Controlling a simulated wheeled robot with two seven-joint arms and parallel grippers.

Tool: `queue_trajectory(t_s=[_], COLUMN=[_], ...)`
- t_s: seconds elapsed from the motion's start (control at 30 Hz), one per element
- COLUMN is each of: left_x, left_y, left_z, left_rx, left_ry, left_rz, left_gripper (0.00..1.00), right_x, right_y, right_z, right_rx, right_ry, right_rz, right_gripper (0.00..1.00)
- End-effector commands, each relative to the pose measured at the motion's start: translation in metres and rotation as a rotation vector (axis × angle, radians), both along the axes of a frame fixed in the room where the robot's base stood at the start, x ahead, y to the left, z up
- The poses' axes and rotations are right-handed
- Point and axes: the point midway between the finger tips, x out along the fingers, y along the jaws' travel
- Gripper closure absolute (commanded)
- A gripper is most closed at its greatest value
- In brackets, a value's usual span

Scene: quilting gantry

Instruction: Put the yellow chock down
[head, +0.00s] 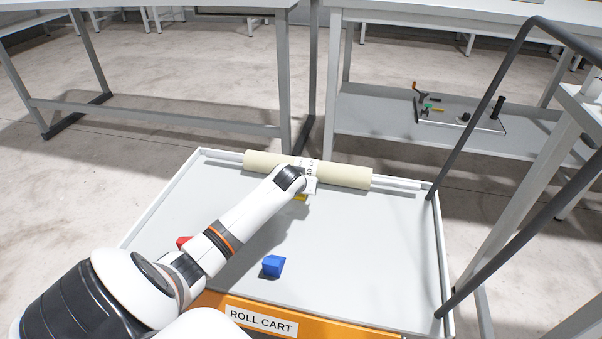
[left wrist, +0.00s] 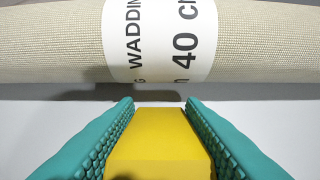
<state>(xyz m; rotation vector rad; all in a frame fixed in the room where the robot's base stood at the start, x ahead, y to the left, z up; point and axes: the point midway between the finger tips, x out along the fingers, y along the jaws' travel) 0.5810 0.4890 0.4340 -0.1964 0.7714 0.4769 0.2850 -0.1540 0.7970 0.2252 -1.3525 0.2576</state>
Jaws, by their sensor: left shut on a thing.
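The yellow chock (left wrist: 158,145) is between the two teal fingers of my left gripper (left wrist: 160,125), which is shut on it. In the head view a small bit of the yellow chock (head: 300,197) shows beneath my left gripper (head: 304,192), close to the near side of the cream wadding roll (head: 345,175). The roll, with a white printed label (left wrist: 160,40), lies across the far part of the cart. In the left wrist view a strip of grey surface shows between chock and roll. I cannot tell whether the chock touches the cart top. My right gripper is not in view.
The grey cart top (head: 370,250) has a raised white rim and a "ROLL CART" label (head: 262,320) in front. A blue chock (head: 273,266) and a partly hidden red chock (head: 184,243) lie on it. A dark handle frame (head: 480,110) rises at the right.

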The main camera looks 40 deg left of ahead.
Motion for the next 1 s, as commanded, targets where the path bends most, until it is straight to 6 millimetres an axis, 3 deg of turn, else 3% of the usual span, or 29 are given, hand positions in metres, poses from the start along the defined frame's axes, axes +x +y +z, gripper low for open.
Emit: queue_trajectory(t_s=[0.37,0.4,0.5,0.83,1.0], left_x=[0.0,0.0,0.0,0.0,-0.013], left_y=[0.0,0.0,0.0,0.0,-0.007], left_z=[-0.004,-0.004,-0.004,-0.001,0.018], left_rx=[0.0,0.0,0.0,0.001,0.0], left_ry=[-0.001,-0.001,-0.001,-0.003,-0.002], left_rz=[0.001,0.001,0.001,0.0,-0.002], left_gripper=[0.92,0.57,0.42,0.42,0.42], right_x=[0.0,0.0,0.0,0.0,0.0], right_y=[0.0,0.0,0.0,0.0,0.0], right_z=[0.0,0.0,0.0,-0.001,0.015], right_rx=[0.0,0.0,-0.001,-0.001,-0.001], right_ry=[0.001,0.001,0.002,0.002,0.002], right_rz=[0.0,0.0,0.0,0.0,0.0], right_gripper=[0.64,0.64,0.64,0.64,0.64])
